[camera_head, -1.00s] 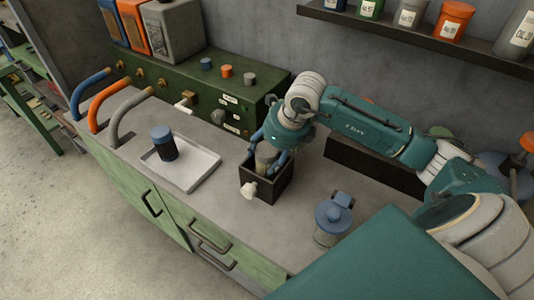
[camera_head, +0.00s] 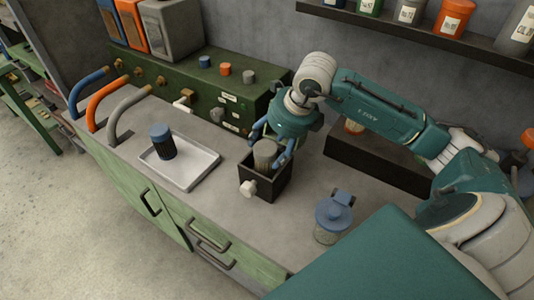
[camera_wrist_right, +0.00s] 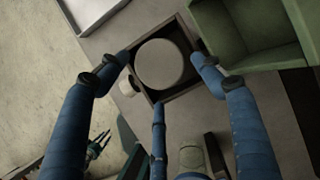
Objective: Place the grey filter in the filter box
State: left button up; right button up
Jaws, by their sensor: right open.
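The grey filter (camera_head: 265,153) stands upright inside the dark, open-topped filter box (camera_head: 268,188), its upper part showing above the rim. In the right wrist view the filter's round grey top (camera_wrist_right: 159,64) sits within the box's square rim (camera_wrist_right: 190,84). My right gripper (camera_head: 268,150) is open, just above the box, with blue fingers spread around the filter. In the wrist view the fingers (camera_wrist_right: 160,75) show apart from the filter, with gaps on either side. My left gripper is not in view.
A white tray (camera_head: 205,165) holds a blue-topped dark filter (camera_head: 161,142). A blue-lidded jar (camera_head: 331,217) stands at the right. A green unit with knobs (camera_head: 185,85) lies behind. Blue, orange and grey pipes rise at the left. A shelf (camera_head: 420,36) with containers hangs above.

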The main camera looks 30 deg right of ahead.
jog(key=a+b+v, duration=0.1)
jog(key=v, duration=0.6)
jog(key=shift+d+r, duration=0.25)
jog(key=shift+d, duration=0.25)
jog(key=shift+s, duration=0.15)
